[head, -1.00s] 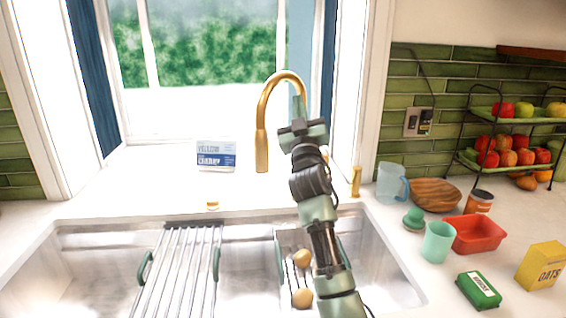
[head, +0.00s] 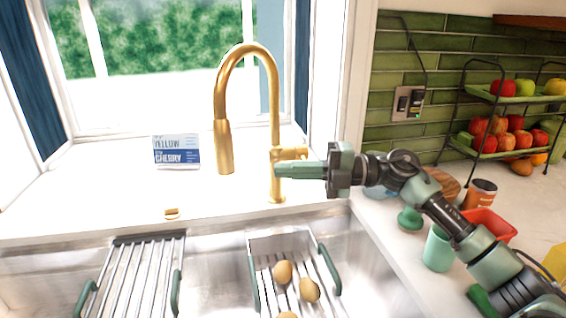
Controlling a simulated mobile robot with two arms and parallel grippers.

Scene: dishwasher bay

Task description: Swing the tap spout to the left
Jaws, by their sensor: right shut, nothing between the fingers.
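The gold tap (head: 276,120) stands behind the sink, in front of the window. Its spout arches over to the left, and the spout head (head: 224,147) hangs down over the counter and back of the sink. My right gripper (head: 278,170) comes in from the right with its fingers shut and empty. Its fingertips are at the tap's lower column, just below the side handle (head: 293,153). I cannot tell whether they touch it. My left gripper is not in view.
A double sink (head: 212,270) fills the front, with a left rack (head: 140,275) and a right rack (head: 322,262) holding several potatoes. Cups, a red tub (head: 492,226) and a fruit stand (head: 498,100) occupy the right counter.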

